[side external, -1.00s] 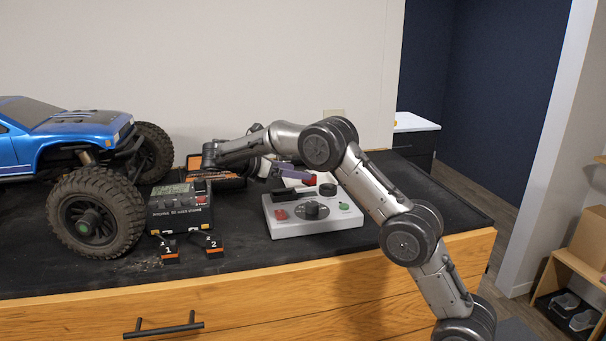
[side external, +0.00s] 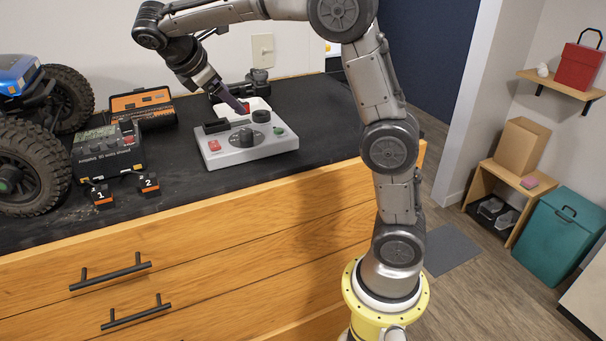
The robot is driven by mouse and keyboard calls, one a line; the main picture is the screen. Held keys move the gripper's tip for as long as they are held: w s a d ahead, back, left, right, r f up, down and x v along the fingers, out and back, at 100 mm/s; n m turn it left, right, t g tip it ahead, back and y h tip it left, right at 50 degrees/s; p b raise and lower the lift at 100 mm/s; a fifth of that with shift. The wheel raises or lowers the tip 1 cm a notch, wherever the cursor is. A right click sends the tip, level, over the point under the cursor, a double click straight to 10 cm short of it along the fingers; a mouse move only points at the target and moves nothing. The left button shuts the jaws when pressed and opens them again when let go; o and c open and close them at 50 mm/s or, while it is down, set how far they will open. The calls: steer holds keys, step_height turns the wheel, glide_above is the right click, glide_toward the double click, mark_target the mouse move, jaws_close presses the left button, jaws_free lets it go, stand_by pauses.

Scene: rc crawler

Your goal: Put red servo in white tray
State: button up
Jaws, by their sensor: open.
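The white tray (side external: 258,103) is behind the grey control box, partly hidden by it and by my gripper. A small red piece, which looks like the red servo (side external: 246,107), shows at the tray beside my fingertips. I cannot tell whether it rests on the tray floor or touches a finger. My gripper (side external: 239,108) is open and points down and to the right, with its tips at the tray's left part, behind the control box.
The grey control box (side external: 246,153) with knobs stands in front of the tray. An open orange-and-black case (side external: 143,106), a black charger (side external: 106,152) and two numbered blocks (side external: 149,183) are to the left. A blue crawler truck (side external: 22,150) fills the far left. The dark mat is clear at right.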

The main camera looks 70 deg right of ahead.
steer(key=s+a+f+m+t+y, duration=0.3)
steer(key=s+a+f+m+y, duration=0.1)
steer(key=s, duration=0.7)
steer(key=s+a+f+m+t+y, duration=0.4)
steer(key=s+a+m, duration=0.2)
steer(key=s, duration=0.5)
steer(key=shift+s+a, duration=0.15)
steer(key=shift+a, duration=1.2)
